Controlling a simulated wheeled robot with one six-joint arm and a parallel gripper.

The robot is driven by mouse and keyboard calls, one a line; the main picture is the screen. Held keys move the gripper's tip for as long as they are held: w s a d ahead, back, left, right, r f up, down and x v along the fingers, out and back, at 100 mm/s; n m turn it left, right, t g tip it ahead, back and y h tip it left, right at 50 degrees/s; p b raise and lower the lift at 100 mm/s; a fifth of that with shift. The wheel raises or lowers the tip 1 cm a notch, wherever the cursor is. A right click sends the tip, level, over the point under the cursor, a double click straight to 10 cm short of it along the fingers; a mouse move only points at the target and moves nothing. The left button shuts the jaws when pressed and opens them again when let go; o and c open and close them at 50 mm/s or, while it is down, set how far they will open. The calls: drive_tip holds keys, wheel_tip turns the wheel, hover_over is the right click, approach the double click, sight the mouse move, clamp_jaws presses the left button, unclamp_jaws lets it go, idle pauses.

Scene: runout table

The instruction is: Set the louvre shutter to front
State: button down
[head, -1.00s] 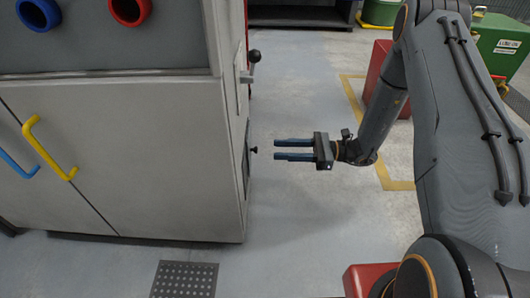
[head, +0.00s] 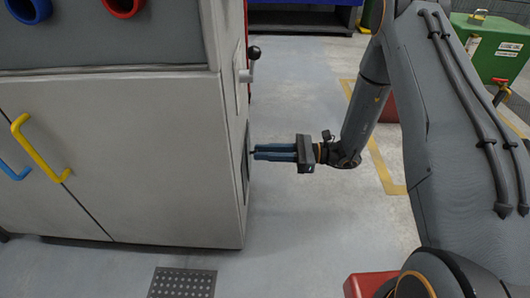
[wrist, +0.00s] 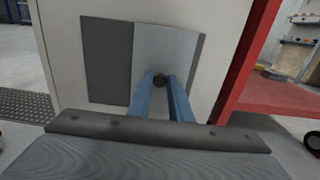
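The louvre shutter is on the side wall of the pale cabinet. In the wrist view it shows as a light grey plate (wrist: 187,52) beside a dark grey panel (wrist: 106,60), with a small dark round knob (wrist: 159,81) on the plate. In the head view the shutter (head: 246,165) is seen nearly edge-on. My gripper (head: 255,152) reaches level from the right to the cabinet side. Its two blue fingers, also in the wrist view (wrist: 159,85), are close together with the knob between their tips. They look shut on it; the tips partly hide the knob.
A lever with a black ball (head: 254,52) stands out from the cabinet side above my gripper. A red frame (wrist: 252,60) stands right of the shutter in the wrist view. A perforated floor plate (head: 182,282) lies in front.

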drive_tip(key=s+p, duration=0.5)
drive_tip(key=s, duration=0.3)
drive_tip(key=shift+a+r+p, duration=0.1)
drive_tip(key=shift+p, duration=0.25)
drive_tip(key=shift+s, duration=0.7)
drive_tip(key=c, duration=1.6)
unclamp_jaws()
drive_tip(key=shift+c, duration=0.2)
drive_tip(key=d+p, duration=0.3)
drive_tip(key=d, duration=0.4)
drive_tip(key=shift+d, duration=0.4)
